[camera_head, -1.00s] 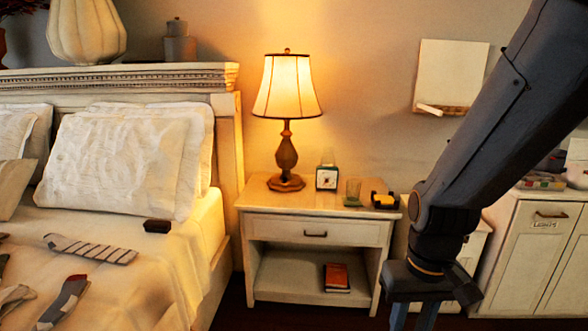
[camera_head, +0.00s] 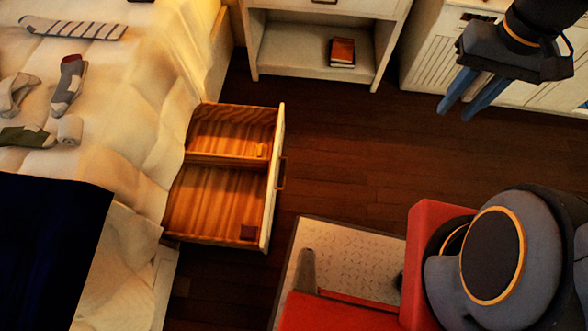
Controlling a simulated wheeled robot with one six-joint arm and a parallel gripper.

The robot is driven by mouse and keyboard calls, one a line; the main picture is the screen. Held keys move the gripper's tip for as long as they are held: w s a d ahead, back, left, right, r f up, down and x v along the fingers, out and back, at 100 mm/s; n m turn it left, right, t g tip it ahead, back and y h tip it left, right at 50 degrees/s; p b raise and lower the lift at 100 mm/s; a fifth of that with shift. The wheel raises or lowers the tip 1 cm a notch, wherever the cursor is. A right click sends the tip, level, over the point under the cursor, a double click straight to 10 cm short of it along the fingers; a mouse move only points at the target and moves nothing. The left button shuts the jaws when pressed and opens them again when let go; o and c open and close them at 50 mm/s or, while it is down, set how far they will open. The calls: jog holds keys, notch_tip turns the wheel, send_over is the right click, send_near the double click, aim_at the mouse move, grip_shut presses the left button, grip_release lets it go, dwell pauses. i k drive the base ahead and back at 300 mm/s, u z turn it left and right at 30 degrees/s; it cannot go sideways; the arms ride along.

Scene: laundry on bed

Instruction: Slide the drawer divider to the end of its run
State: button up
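The wooden drawer (camera_head: 273,190) is pulled out from the side of the bed in the head view. The drawer divider (camera_head: 226,162) is a thin wooden strip. It crosses the drawer from the bed side to the front panel and splits it into a far and a near compartment.
Socks lie on the bed, including a striped one (camera_head: 75,28) and a grey one (camera_head: 69,82). A nightstand (camera_head: 275,47) with a red-brown book (camera_head: 342,52) stands beyond the drawer. The wooden floor (camera_head: 350,160) between drawer and gripper is clear. My base fills the lower right.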

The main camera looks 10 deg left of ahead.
aim_at(217, 160)
jog(key=z, duration=0.55)
jog(key=i, duration=1.25)
jog(key=u, duration=3.3)
